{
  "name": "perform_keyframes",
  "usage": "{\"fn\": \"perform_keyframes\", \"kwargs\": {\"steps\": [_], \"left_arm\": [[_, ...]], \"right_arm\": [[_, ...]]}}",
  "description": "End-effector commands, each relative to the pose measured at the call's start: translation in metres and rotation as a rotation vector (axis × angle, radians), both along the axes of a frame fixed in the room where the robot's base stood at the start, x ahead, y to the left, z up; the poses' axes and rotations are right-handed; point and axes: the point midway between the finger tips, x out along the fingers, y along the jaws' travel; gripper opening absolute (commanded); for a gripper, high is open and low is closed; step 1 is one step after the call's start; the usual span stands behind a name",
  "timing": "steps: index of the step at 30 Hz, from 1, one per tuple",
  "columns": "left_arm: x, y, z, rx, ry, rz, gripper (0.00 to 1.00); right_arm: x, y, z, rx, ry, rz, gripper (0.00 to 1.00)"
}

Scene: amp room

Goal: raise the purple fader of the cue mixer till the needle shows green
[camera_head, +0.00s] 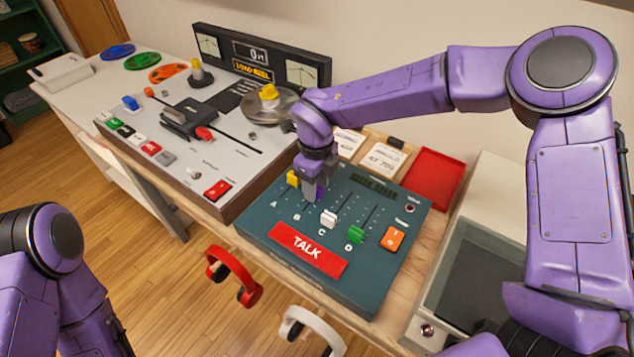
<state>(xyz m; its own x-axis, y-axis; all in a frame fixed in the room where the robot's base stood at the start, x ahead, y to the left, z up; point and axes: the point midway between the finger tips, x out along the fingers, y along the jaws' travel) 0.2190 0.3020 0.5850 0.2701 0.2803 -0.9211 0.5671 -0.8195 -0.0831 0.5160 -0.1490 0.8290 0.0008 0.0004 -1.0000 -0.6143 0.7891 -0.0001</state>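The cue mixer (262,226) is a teal panel with lettered fader slots A to D and a red TALK bar (307,251). The purple fader (320,192) is in slot B, well above its letter and partly hidden by my gripper. My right gripper (311,189) points down with its grey fingers at the purple fader; whether they are closed on it is unclear. The yellow fader (292,178) is just left, the white (328,218) and green (355,235) ones lower right. Two needle meters (208,45) (296,73) stand behind; their needles are too small to read. My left gripper is out of view.
A larger grey console (220,150) with coloured buttons and levers stands left of the mixer. A red tray (434,178) and paper cards (384,160) lie behind it. Red (232,275) and white (312,326) headphones hang at the front edge. An orange switch (393,238) is at the mixer's right.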

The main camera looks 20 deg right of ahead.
Motion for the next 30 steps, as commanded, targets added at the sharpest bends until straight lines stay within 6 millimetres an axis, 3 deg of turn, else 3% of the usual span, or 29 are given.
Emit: {"fn": "perform_keyframes", "kwargs": {"steps": [5, 12, 18, 30], "left_arm": [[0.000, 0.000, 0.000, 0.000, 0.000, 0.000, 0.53], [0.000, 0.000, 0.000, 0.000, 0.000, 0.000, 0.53], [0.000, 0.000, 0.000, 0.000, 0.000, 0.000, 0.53], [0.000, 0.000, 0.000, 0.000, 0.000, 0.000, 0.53]], "right_arm": [[0.001, 0.000, 0.011, 0.000, -0.002, -0.001, 0.45], [0.001, 0.000, 0.067, 0.000, -0.004, -0.001, 0.45], [0.001, 0.000, 0.100, 0.000, -0.001, 0.000, 0.45], [0.000, 0.000, 0.106, 0.000, 0.000, 0.000, 0.45]]}}
